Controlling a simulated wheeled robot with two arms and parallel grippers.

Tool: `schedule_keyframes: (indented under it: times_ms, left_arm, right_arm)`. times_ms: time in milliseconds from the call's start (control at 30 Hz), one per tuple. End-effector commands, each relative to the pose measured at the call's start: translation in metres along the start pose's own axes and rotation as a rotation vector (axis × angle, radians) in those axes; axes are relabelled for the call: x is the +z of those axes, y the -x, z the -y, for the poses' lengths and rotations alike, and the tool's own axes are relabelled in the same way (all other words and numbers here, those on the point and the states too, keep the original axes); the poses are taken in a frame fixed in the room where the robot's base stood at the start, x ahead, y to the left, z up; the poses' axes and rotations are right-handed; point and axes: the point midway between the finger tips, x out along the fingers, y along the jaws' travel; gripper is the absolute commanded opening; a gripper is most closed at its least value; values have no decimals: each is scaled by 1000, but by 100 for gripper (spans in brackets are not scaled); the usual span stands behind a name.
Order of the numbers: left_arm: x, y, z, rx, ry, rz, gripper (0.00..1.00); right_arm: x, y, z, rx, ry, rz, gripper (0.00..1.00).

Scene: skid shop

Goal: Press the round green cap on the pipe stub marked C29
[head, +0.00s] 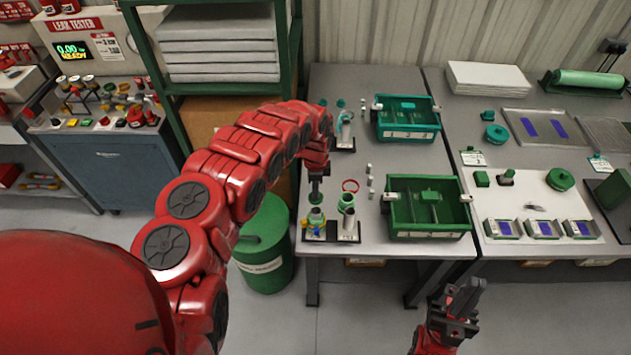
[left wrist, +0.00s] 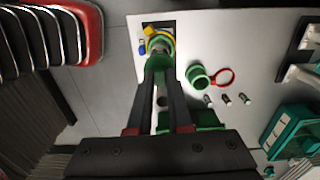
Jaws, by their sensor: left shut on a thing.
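My left gripper (head: 316,180) points down over a pipe stub (head: 316,215) at the front left of the workbench. It is shut on a round green cap (head: 315,198) at the top of that stub. In the left wrist view, the fingertips (left wrist: 160,62) meet at the green piece and partly hide it. I cannot tell how fully the cap sits on the stub. No C29 marking is legible. My right gripper (head: 457,303) is off the front of the bench, apart from everything; its jaw opening is unclear.
A second stub (head: 347,205) with a green top stands just right of it, near a red ring (head: 350,186). A green bin (head: 427,232) and a teal bin (head: 407,135) are farther right. A green drum (head: 264,262) and shelving stand to the left.

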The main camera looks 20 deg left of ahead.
Motion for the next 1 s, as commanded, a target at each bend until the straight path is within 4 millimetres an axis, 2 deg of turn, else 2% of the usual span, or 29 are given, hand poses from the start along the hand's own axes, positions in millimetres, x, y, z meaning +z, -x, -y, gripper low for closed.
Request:
schedule_keyframes:
  times_ms: [267,633,1000]
  left_arm:
    - [0,-17,1,-2,-6,-1,0]
    - [0,-53,2,-4,-4,-2,0]
    - [0,-59,1,-3,-4,-1,0]
  right_arm:
    - [2,13,1,0,0,0,0]
    - [6,37,2,0,0,0,0]
    - [7,40,2,0,0,0,0]
